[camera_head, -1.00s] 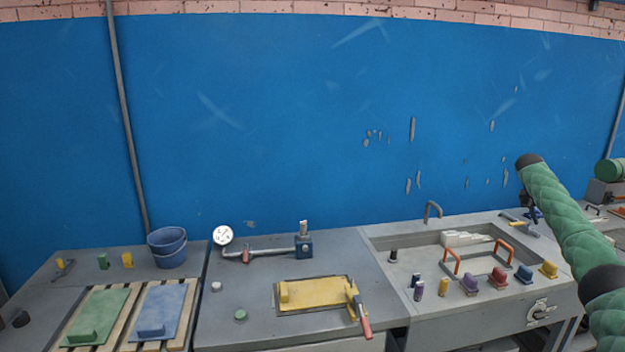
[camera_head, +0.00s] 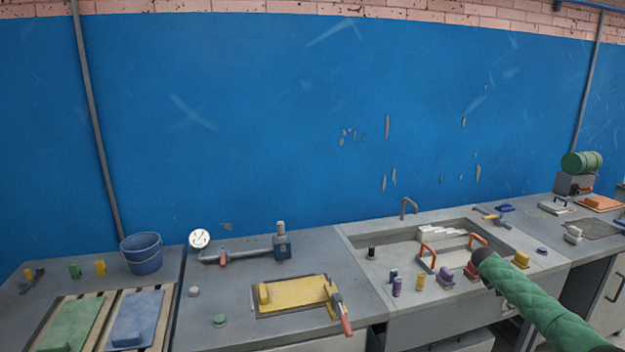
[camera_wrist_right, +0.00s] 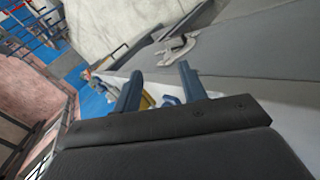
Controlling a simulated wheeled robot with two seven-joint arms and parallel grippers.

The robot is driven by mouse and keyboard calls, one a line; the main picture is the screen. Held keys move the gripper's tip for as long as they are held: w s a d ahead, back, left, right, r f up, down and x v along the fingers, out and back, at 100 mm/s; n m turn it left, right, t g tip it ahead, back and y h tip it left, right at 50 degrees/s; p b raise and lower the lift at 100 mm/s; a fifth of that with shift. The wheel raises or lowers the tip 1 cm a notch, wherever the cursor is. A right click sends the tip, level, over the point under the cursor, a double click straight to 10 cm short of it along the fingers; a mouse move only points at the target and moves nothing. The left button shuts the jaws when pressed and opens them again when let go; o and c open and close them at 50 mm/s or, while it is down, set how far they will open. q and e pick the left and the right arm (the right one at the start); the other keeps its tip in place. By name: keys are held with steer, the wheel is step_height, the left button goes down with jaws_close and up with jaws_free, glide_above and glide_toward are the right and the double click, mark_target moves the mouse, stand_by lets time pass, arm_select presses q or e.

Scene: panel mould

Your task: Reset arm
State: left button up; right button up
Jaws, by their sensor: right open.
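My right arm comes in from the lower right in the head view, a green padded sleeve with a dark end over the right side of the sink bench. Its gripper is hidden in that view. In the right wrist view my right gripper (camera_wrist_right: 158,92) shows two blue-grey fingers spread apart with nothing between them. A grey metal latch (camera_wrist_right: 178,50) lies on a grey surface beyond the fingers. My left gripper is in neither view.
The sink bench (camera_head: 455,291) has orange handles and several coloured blocks. A yellow panel (camera_head: 291,294) lies on the middle bench. A blue bucket (camera_head: 141,254), a green panel (camera_head: 72,325) and a blue panel (camera_head: 138,318) are at left. A green cylinder (camera_head: 582,162) stands at far right.

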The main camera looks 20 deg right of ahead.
steer(key=s+a+f+n+t+y, duration=0.1)
steer(key=s+a+f+n, duration=0.35)
steer(key=s+f, duration=0.6)
steer(key=s+a+f+n+t, duration=0.2)
steer(key=s+a+f+n, duration=0.25)
steer(key=s+f, duration=0.6)
steer(key=s+a+f+n+t+y, duration=0.1)
steer(key=s+a+f+n, duration=0.2)
steer(key=s+a+f, duration=0.55)
steer(key=s+a+f+m+y, duration=0.15)
steer(key=s+a+f, duration=0.35)
steer(key=a+f, duration=0.65)
steer(key=s+a+f+m+y, duration=0.15)
steer(key=s+a+f, duration=0.5)
steer(key=a, duration=0.75)
steer(key=a+f+m+y, duration=0.1)
steer(key=a+f+y, duration=0.1)
steer(key=a, duration=1.6)
steer(key=a+f+g+y, duration=0.1)
steer(key=a+f, duration=0.3)
steer(key=a, duration=1.4)
steer(key=shift+s+m+y, duration=0.15)
steer(key=shift+m+y, duration=0.25)
steer(key=shift+y, duration=0.3)
